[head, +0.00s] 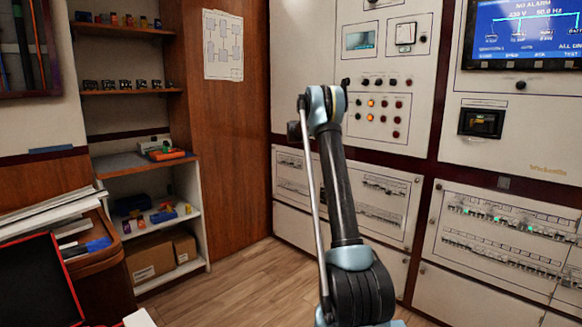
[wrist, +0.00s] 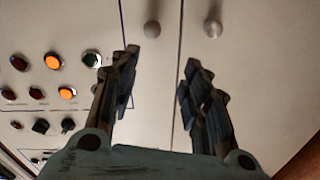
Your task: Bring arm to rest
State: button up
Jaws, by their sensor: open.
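My arm rises from the bottom of the head view, with its elbow in front of the electrical panel (head: 349,115). In the wrist view my gripper (wrist: 158,75) is open, with its two dark fingers apart and nothing between them. It faces the pale panel front (wrist: 230,55), near a vertical seam and two round knobs (wrist: 152,29). I cannot tell whether the fingertips touch the panel. In the head view the gripper itself is hidden or cannot be made out behind the arm.
Indicator lamps and buttons (wrist: 67,94), two lit orange, are left of the fingers. Breaker rows (head: 495,228) run along the lower right panels. Shelves (head: 150,220) with small parts and boxes stand at left, beside a desk with papers (head: 45,215). Wooden floor (head: 245,285) is clear between.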

jog(key=s+a+r+n+t+y, duration=0.4)
jog(key=s+a+r+t, duration=0.1)
jog(key=r, duration=0.4)
jog(key=s+a+r+n+y, duration=0.3)
jog(key=s+a+n+y, duration=0.55)
jog(key=s, duration=0.55)
jog(key=s+a+f+n+g+y, duration=0.1)
jog(key=s+a+f+g+y, duration=0.2)
jog(key=s, duration=0.6)
jog(key=s+a+f+g+y, duration=0.1)
jog(key=s+a+f+y, duration=0.1)
jog(key=s+a+f, duration=0.5)
jog(key=s+d+f+g+h, duration=0.1)
jog(key=s+d+f+g, duration=0.2)
jog(key=s+f, duration=0.7)
jog(key=s+d+f+m+g+h, duration=0.1)
jog(key=s+d+f+g, duration=0.3)
jog(key=s+f, duration=0.7)
jog(key=s+d+f+g+h, duration=0.2)
jog(key=s+f, duration=0.9)
jog(key=s, duration=1.6)
jog(key=shift+d+g, duration=0.85)
jog(key=shift+g, duration=0.35)
jog(key=shift+w, duration=0.1)
